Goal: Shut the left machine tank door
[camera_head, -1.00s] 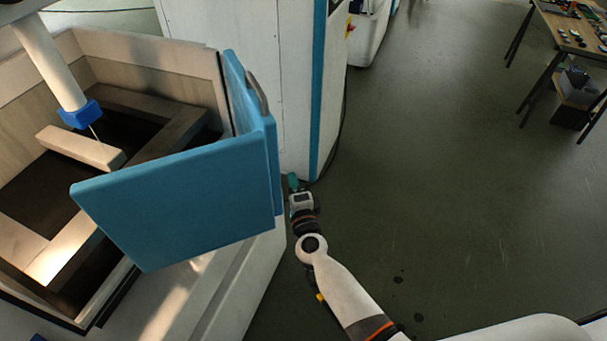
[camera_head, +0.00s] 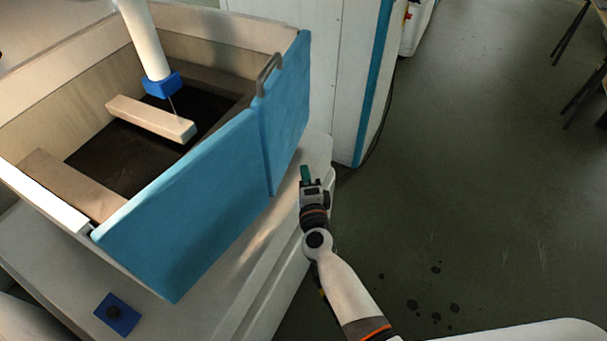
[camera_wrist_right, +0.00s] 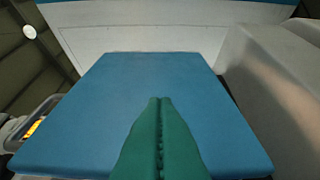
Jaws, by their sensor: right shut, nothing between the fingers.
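The blue tank door (camera_head: 190,205) has two panels in the head view. Its large near panel lies along the front of the machine tank (camera_head: 45,195), with its left end close to the tank's front corner. I cannot tell whether a small gap is left there. The far panel (camera_head: 288,110) continues in nearly the same line, and a grey handle (camera_head: 268,73) stands at the top where they meet. My right gripper (camera_head: 306,174), with green fingers, is shut and empty, to the right of the door and apart from it. In the right wrist view its fingers (camera_wrist_right: 159,100) point at a blue panel (camera_wrist_right: 80,110).
Inside the tank, a white column with a blue nozzle (camera_head: 160,85) hangs above a light bar (camera_head: 150,117). A white cabinet with a blue edge (camera_head: 350,80) stands behind my right gripper. A blue pad (camera_head: 117,313) is on the machine's front ledge.

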